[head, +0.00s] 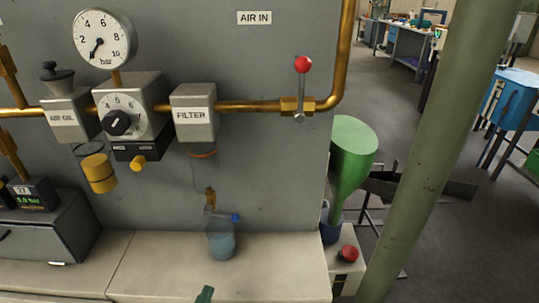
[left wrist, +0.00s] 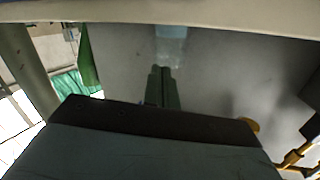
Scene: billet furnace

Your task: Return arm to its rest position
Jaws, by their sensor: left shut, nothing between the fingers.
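My left gripper (head: 205,294) shows only as a small green tip at the bottom edge of the head view, low in front of the pale bench top. In the left wrist view its two dark green fingers (left wrist: 162,88) lie close together, with nothing seen between them. A clear jar with bluish liquid (head: 221,241) stands on the bench beyond the tip, apart from it. It also seems to show at the top of the left wrist view (left wrist: 171,45), beyond the fingers. Most of my left arm is outside the head view. My right gripper is not in view.
A grey panel carries a pressure gauge (head: 103,38), a regulator dial (head: 118,122), a filter (head: 194,113) and a red-knobbed valve lever (head: 303,65). A pale bench (head: 255,270) runs below. A green funnel (head: 351,150), a red button (head: 348,254) and a post (head: 430,130) stand at right.

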